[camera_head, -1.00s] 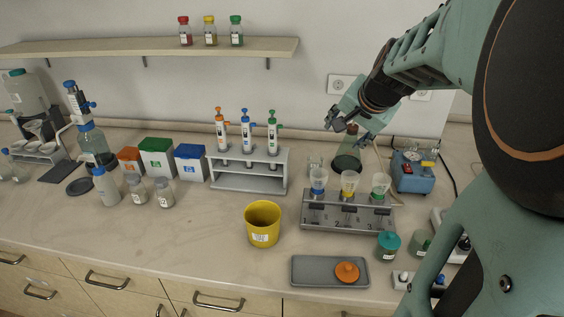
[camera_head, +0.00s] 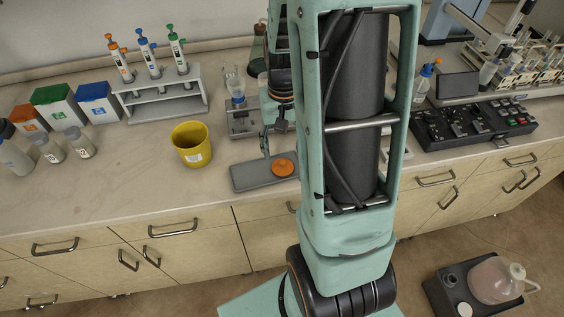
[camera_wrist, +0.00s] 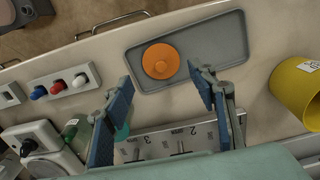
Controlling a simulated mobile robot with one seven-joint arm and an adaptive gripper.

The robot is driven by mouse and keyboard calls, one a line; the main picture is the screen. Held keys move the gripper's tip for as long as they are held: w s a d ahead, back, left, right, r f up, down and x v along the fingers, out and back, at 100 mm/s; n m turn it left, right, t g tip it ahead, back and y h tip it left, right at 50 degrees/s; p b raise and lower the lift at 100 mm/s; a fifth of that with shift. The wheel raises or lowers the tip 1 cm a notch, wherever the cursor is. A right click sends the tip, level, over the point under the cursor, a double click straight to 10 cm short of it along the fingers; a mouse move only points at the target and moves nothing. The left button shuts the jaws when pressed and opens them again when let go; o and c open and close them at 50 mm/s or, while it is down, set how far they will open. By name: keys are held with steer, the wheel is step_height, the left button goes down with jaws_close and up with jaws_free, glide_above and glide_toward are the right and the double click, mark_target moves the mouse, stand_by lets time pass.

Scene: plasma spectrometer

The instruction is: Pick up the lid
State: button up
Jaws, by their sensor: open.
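The orange round lid (camera_head: 283,167) with a small knob lies on the right part of a grey tray (camera_head: 250,176) on the bench. In the wrist view the lid (camera_wrist: 160,61) lies just beyond my fingertips, between their lines, with nothing touching it. My gripper (camera_wrist: 160,84) is open and empty, its two blue-padded fingers apart. In the head view my gripper (camera_head: 275,138) points down above the bench, behind and above the tray; its far parts are partly hidden by my arm.
A yellow cup (camera_head: 192,145) stands left of the tray. A socket strip (camera_wrist: 62,86) is at left. The bench's front edge is close to the tray.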

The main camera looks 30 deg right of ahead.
mark_target(283, 161)
steer(key=shift+w+f+p, duration=0.15)
steer(key=shift+f+p, duration=0.15)
steer(key=shift+f, duration=3)
steer(key=shift+c, duration=0.4)
steer(key=c, duration=0.5)
